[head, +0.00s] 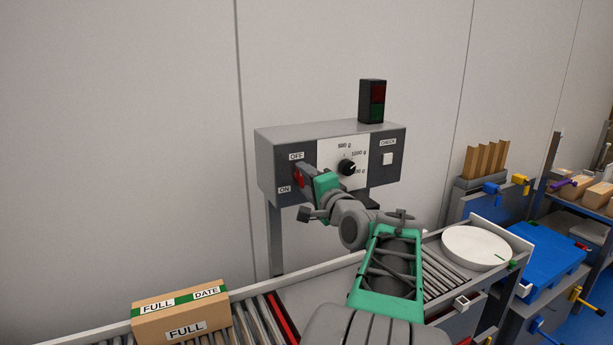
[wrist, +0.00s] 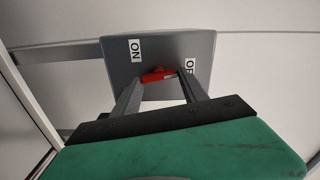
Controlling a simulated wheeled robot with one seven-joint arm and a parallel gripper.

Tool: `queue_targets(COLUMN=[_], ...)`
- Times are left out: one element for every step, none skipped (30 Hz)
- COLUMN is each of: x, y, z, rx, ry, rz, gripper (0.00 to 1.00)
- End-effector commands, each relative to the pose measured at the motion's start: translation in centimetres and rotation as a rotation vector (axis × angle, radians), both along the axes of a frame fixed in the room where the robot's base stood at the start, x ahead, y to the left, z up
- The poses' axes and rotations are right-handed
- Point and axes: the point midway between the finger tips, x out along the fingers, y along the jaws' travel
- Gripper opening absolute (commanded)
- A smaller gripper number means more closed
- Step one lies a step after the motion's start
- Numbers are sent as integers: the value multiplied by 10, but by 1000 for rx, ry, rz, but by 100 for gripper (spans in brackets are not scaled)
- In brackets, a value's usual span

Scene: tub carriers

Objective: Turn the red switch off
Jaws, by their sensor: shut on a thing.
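The red switch (head: 299,180) is on the left part of the front of a grey control box (head: 272,160). An OFF label (head: 296,156) is above it and an ON label (head: 284,189) is below it. My gripper (head: 304,174) is at the switch, its fingers reaching to the box front and partly hiding it. In the wrist view the red switch (wrist: 158,74) shows between the two finger ends of my gripper (wrist: 160,80), which are shut on it. Which way the switch is tipped I cannot tell.
On the same box are a black dial (head: 347,168) and a white CHECK button (head: 388,158). A dark lamp unit (head: 372,101) stands on top. Below, a carton (head: 182,312) sits on the roller conveyor (head: 258,318), and a white round lid (head: 476,247) lies to the right.

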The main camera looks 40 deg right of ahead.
Motion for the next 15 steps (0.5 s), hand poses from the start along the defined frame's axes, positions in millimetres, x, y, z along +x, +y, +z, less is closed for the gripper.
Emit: queue_targets(x=[0, 0, 0, 0, 0, 0, 0, 0, 0, 0, 0, 0, 0, 0, 0], y=[0, 0, 0, 0, 0, 0, 0, 0, 0, 0, 0, 0, 0, 0, 0], z=[2, 1, 1, 1, 1, 1, 0, 0, 0, 0, 0, -1, -1, -1, -1], rx=[30, 48, 69, 85, 99, 115, 127, 137, 149, 157, 163, 171, 175, 179, 184], ry=[-8, -13, -20, -24, -28, -33, -36, -39, -43, -45, -47, -49, -50, -51, -53], rz=[-1, -1, -1, -1, -1, -1, 0, 0, 0, 0, 0, 0, 0, 0, 0], gripper=[10, 10, 10, 10, 10, 10, 10, 10, 10, 10, 10, 10, 10, 10, 10])
